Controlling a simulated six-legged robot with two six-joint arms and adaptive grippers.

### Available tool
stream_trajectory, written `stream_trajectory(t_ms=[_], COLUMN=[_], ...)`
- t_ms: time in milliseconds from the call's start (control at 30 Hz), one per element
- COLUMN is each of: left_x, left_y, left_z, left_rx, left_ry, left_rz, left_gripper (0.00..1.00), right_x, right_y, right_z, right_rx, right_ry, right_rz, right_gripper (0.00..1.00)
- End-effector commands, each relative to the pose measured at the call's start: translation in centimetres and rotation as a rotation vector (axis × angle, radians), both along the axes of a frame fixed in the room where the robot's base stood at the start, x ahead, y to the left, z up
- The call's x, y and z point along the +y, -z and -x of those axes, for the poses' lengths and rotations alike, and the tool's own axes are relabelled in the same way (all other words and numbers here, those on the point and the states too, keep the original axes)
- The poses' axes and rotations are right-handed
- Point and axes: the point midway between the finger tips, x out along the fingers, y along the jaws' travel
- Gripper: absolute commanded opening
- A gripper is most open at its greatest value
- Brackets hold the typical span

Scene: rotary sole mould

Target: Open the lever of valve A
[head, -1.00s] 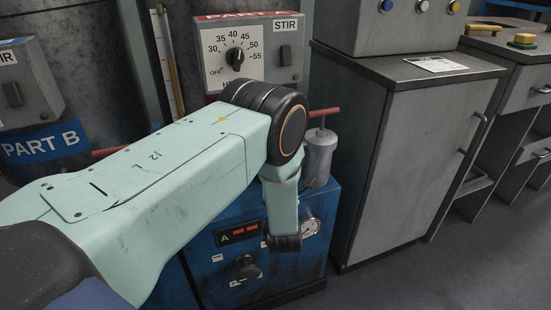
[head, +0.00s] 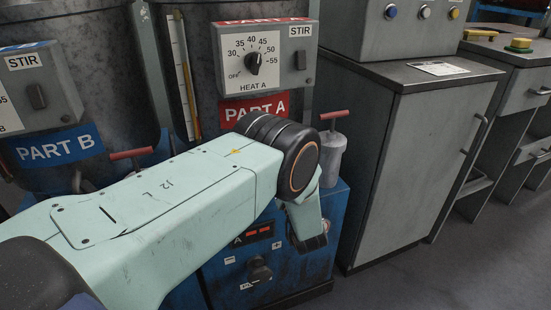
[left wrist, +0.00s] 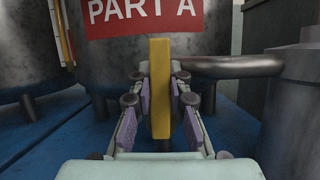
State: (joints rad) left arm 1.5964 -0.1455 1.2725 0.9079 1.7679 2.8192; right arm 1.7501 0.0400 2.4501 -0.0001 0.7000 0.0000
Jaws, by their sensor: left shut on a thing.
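A yellow lever (left wrist: 160,62) stands upright in the left wrist view, in front of the tank with the red PART A sign (left wrist: 145,14). I take it for the lever of valve A. My left gripper (left wrist: 161,98) is shut on it, one finger on each side. The lever's foot and the valve body are hidden behind the fingers. A dark pipe (left wrist: 232,66) runs to the right behind the lever. In the head view my left arm hides the lever and the gripper. My right gripper is not in view.
In the head view a grey HEAT A box (head: 262,57) hangs on the tank. A grey pump with a red T-handle (head: 331,160) stands right of my arm's elbow, above a blue machine base (head: 343,205). A grey cabinet (head: 408,165) stands farther right. Floor there is clear.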

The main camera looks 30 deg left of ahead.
Motion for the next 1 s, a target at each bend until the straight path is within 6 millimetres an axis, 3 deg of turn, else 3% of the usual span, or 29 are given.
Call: stream_trajectory(t_ms=[667, 700, 1000], left_x=[-0.04, -0.04, 0.03], left_y=[-0.13, -0.13, -0.08], left_z=[-0.12, -0.09, 0.02], left_rx=[-0.052, -0.052, -0.05], left_ry=[-0.005, -0.005, -0.004], left_rz=[0.039, 0.039, 0.039], left_gripper=[0.0, 0.18, 0.41], right_x=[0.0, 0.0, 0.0], right_y=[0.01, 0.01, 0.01], right_z=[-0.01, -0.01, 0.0], right_rx=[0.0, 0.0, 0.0], right_ry=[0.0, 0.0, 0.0], right_rz=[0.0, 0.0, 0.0], right_gripper=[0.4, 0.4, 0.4])
